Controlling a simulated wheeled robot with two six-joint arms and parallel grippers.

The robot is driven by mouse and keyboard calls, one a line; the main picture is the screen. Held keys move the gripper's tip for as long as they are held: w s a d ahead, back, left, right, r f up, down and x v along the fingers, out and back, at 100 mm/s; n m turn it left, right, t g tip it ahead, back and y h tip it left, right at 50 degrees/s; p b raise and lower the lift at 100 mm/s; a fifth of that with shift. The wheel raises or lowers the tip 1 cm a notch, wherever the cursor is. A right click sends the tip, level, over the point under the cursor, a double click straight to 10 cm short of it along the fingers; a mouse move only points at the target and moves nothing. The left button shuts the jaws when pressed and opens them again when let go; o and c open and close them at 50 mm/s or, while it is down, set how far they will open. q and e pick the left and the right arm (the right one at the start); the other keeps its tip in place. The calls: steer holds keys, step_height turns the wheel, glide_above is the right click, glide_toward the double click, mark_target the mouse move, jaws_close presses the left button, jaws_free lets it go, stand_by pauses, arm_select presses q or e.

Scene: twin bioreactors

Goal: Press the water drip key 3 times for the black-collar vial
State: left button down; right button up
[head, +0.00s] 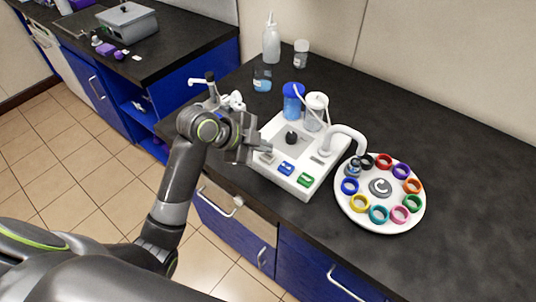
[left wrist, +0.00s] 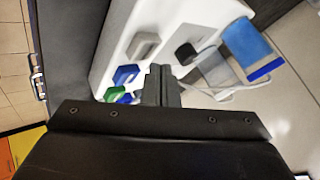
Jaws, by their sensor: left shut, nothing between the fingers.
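A white dispenser (head: 278,178) stands on the dark bench with a blue key (head: 286,168), a green key (head: 305,180) and grey keys on its top. Which key is water drip cannot be read. My left gripper (head: 266,149) is shut and empty above the dispenser's left part. In the left wrist view its fingertips (left wrist: 161,72) are close to the grey key (left wrist: 143,45) and blue key (left wrist: 125,75); contact cannot be told. A white turntable (head: 346,212) carries several coloured collars. A dark, seemingly black collar (head: 366,160) is near the spout (head: 347,133). A vial (head: 353,169) stands beneath the spout tip.
Blue-topped (head: 293,103) and white-topped (head: 315,112) containers stand behind the keys, near a black knob (head: 291,138). A squeeze bottle (head: 271,40), jar (head: 301,53) and beaker (head: 262,78) stand at the back. The bench at right is clear.

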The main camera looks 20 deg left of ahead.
mark_target(264, 157)
arm_select(q)
steer(key=shift+f, duration=0.15)
stand_by(0.4)
steer(key=shift+f, duration=0.3)
steer(key=shift+f+b, duration=0.45)
stand_by(0.6)
steer(key=shift+r, duration=0.1)
steer(key=shift+r+p, duration=0.8)
steer(key=shift+p, duration=0.15)
step_height(264, 157, up, 5)
steer(key=p, duration=0.4)
steer(key=shift+p, duration=0.4)
